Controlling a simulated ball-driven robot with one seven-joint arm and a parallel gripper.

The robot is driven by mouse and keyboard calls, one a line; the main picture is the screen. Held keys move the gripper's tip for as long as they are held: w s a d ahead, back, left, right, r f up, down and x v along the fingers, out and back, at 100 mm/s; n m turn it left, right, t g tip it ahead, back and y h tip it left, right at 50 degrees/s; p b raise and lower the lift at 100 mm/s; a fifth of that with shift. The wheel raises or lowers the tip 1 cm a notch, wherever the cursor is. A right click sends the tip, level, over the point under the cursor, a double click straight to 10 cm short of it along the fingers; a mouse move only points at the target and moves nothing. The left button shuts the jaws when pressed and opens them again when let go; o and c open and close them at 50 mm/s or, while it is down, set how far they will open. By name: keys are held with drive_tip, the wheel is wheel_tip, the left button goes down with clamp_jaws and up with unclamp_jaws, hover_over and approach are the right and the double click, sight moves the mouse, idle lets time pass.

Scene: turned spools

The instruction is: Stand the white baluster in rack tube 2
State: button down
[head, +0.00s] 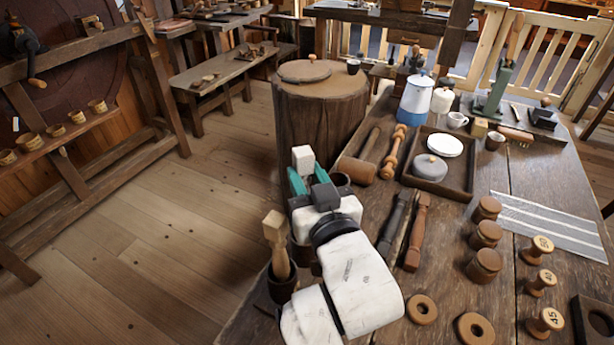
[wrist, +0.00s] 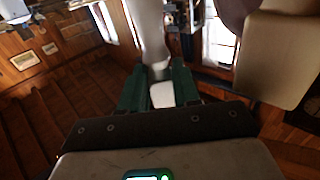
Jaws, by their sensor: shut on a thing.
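The white baluster shows its pale squared end (head: 303,158) above my gripper (head: 309,178) in the head view. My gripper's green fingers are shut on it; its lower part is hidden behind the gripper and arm. In the wrist view the white shaft (wrist: 150,32) passes between the green fingers (wrist: 160,84). A tan wooden baluster (head: 276,243) stands in a dark tube (head: 282,287) at the table's left edge. Another dark round tube top (head: 341,180) shows just right of my gripper. Tube numbers cannot be read, and the rest of the rack is mostly hidden by my arm.
A wooden mallet (head: 361,168), a turned spindle (head: 393,152) and dark-handled tools (head: 418,230) lie right of my arm. A tray (head: 455,190), a blue-white pot (head: 417,100) and numbered spools (head: 537,250) stand farther right. A large stump (head: 320,115) stands behind the gripper.

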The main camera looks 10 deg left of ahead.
drive_tip(key=shift+f, duration=0.15)
wheel_tip(320, 180, down, 3)
drive_tip(key=shift+r+b, duration=0.15)
drive_tip(key=shift+b, duration=1)
drive_tip(key=c, duration=0.7)
unclamp_jaws()
drive_tip(key=shift+c, duration=0.2)
drive_tip(key=v, duration=1.1)
drive_tip(key=shift+w, duration=0.1)
